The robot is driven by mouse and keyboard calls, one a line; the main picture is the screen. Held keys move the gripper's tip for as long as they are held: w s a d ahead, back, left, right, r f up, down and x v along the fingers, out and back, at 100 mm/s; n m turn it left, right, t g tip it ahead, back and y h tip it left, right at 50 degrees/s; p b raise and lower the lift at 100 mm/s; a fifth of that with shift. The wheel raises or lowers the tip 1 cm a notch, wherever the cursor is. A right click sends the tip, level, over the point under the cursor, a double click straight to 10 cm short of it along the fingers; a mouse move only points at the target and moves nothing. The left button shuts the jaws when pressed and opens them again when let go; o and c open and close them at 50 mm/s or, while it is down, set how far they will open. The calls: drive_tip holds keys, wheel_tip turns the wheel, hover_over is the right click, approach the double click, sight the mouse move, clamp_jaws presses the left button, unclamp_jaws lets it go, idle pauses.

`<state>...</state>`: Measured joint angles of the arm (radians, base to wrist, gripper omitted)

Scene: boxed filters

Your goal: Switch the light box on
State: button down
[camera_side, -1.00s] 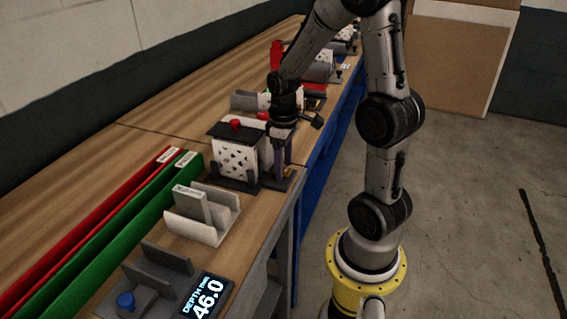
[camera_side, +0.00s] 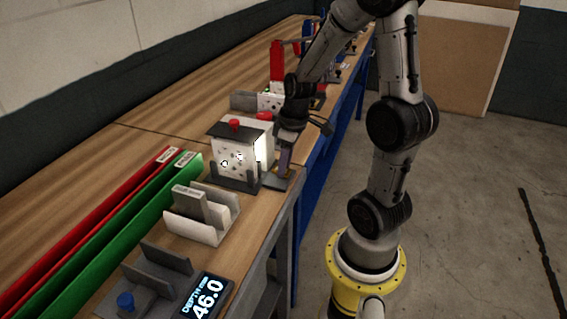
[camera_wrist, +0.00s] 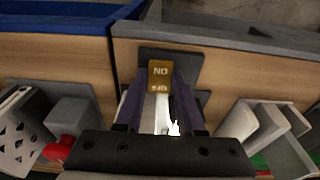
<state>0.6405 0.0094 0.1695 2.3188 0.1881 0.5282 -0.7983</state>
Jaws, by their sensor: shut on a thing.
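The light box (camera_side: 229,158) stands on the bench. A brass label plate (camera_wrist: 160,73) with upside-down lettering, including ON, shows just beyond the lever on a dark base.
A white-grey holder (camera_side: 186,229) with a block, a depth display (camera_side: 208,297) reading 46.0 and a blue knob (camera_side: 125,300) are at the near end. Red and green trays (camera_side: 150,203) lie left. Similar stations stand farther along the bench.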

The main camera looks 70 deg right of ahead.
idle(0.4)
drive_tip(key=c, duration=0.5)
unclamp_jaws()
drive_tip(key=s+r, duration=0.1)
drive_tip(key=r, duration=0.3)
drive_tip(key=s+r, duration=0.1)
drive_tip(key=r, duration=0.8)
drive_tip(key=shift+s+r, duration=0.35)
drive_tip(key=shift+s, duration=0.05)
